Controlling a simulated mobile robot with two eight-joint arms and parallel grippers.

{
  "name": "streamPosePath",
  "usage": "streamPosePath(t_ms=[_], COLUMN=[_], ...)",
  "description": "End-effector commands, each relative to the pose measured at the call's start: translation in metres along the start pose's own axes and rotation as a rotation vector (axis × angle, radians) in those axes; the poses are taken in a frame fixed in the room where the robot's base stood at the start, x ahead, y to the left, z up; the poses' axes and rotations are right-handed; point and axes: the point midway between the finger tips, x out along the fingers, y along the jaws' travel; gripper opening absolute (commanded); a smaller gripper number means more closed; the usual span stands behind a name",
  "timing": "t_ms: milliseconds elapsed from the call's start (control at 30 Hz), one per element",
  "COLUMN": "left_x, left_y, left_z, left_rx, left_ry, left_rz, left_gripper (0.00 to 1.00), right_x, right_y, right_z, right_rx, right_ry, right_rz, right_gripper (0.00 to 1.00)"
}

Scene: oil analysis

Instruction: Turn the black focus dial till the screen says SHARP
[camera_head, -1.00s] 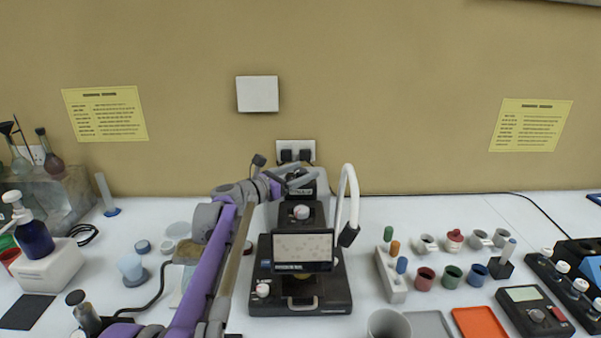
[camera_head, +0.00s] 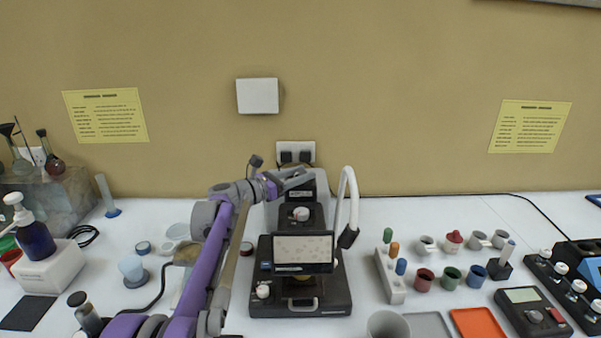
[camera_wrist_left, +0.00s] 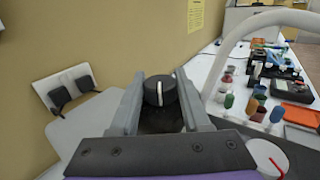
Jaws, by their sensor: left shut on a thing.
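The black focus dial (camera_wrist_left: 158,90) has a white pointer line, nearly upright in the left wrist view. My left gripper (camera_wrist_left: 158,98) has one finger on each side of it and is shut on it. In the head view, my left gripper (camera_head: 298,180) is at the top rear of the black and grey microscope (camera_head: 325,298), and the dial is hidden there. The screen (camera_head: 303,248) at the microscope's front shows a pale picture with small specks; its lettering is too small to read. My right gripper is not in view.
A white curved lamp arm (camera_head: 352,190) rises just right of the microscope. A white rack (camera_head: 388,275) with coloured pegs and several small cups stand farther right. Wall sockets with black plugs (camera_head: 295,156) are behind.

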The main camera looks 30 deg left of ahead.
Motion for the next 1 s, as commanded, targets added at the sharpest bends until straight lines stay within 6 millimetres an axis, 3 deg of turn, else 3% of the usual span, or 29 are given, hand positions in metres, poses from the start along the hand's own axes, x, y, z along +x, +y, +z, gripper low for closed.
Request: streamPosePath(t_ms=[467,1000], left_x=[0.001,0.002], left_y=[0.003,0.001], left_z=[0.005,0.005], left_rx=[0.003,0.005], left_ry=[-0.001,-0.001], left_rz=[-0.41,-0.853], left_gripper=[0.0,0.0], right_x=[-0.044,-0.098], right_y=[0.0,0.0], right_z=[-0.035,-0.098], right_rx=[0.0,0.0], right_ry=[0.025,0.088], right_rz=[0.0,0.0], right_gripper=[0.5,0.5])
